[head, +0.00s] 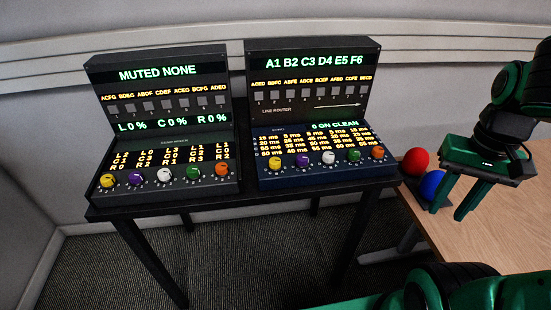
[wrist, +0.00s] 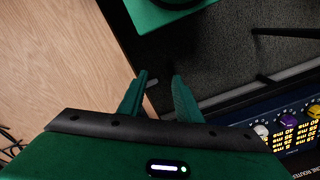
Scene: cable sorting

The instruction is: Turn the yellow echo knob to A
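The yellow echo knob (head: 275,164) is the leftmost in the row on the right, blue-fronted unit (head: 306,182) in the head view. Its exact pointer position is too small to read. In the wrist view, what seems to be the same knob (wrist: 314,107) shows at the right edge, beside the purple one. My gripper (head: 448,211) is well to the right of the unit, above the wooden table, with its fingers pointing down. It is open and empty, and both fingertips also show apart in the wrist view (wrist: 160,76).
Purple, white, green and orange knobs sit right of it. A left unit (head: 160,75) has a similar knob row with its own yellow knob (head: 107,180). Both stand on a black table (head: 240,198). A red ball (head: 416,161) and blue ball (head: 433,184) are near my gripper.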

